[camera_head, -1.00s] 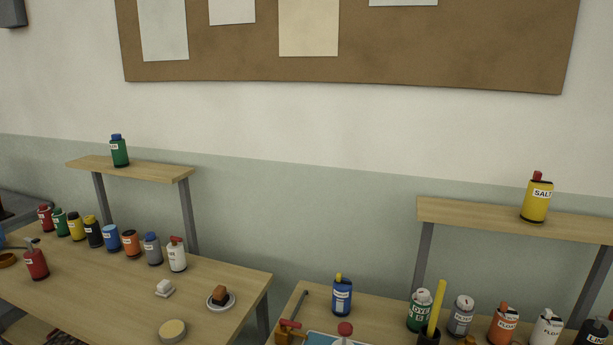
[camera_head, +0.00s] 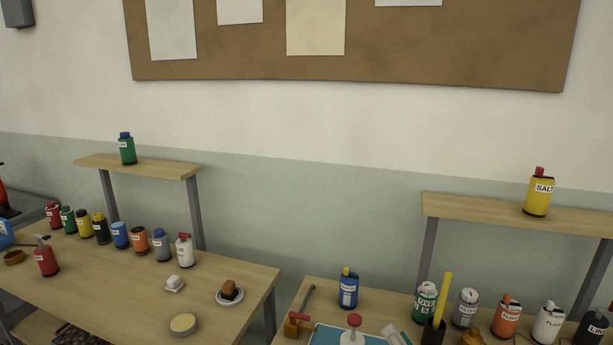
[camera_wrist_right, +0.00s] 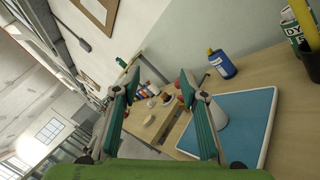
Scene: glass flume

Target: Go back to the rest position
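My right gripper (camera_wrist_right: 160,84) shows in the right wrist view with its two green-padded fingers spread wide apart. Nothing is held between them. Behind the fingers are the tables, and a blue tray (camera_wrist_right: 252,112) lies at the right, partly covered by the right finger. The tray also shows at the bottom edge of the head view (camera_head: 323,337). I cannot make out either gripper in the head view. My left gripper is in neither view.
A blue bottle (camera_head: 348,288) and several other bottles stand on the right table. A yellow SALT bottle (camera_head: 539,194) stands on its shelf. The left table (camera_head: 118,290) holds a row of bottles and a small plate (camera_head: 230,297). A gap separates the tables.

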